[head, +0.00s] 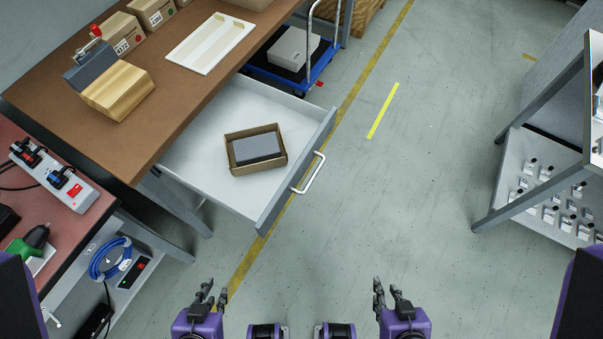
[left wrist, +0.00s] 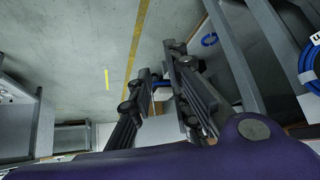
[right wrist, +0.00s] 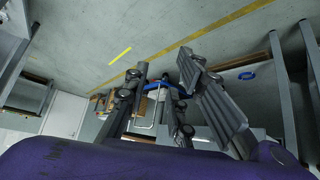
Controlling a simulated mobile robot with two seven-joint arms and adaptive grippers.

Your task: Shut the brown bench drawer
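The brown bench (head: 185,95) stands at the upper left in the head view. Its pale grey drawer (head: 200,160) is pulled well out to the right, over the floor. The drawer's grey front panel (head: 276,196) carries a white bar handle (head: 309,173). An open cardboard box (head: 238,168) with a grey block (head: 256,149) lies inside the drawer. My left gripper (head: 213,291) is open and empty, below the drawer in the picture. My right gripper (head: 388,291) is open and empty, farther right. Both are apart from the drawer and handle.
A red-topped bench (head: 60,225) with a power strip stands at the left. A blue cart (head: 318,68) is beyond the drawer. A grey rack (head: 510,165) stands at the right. The floor (head: 400,180) between drawer and rack is clear.

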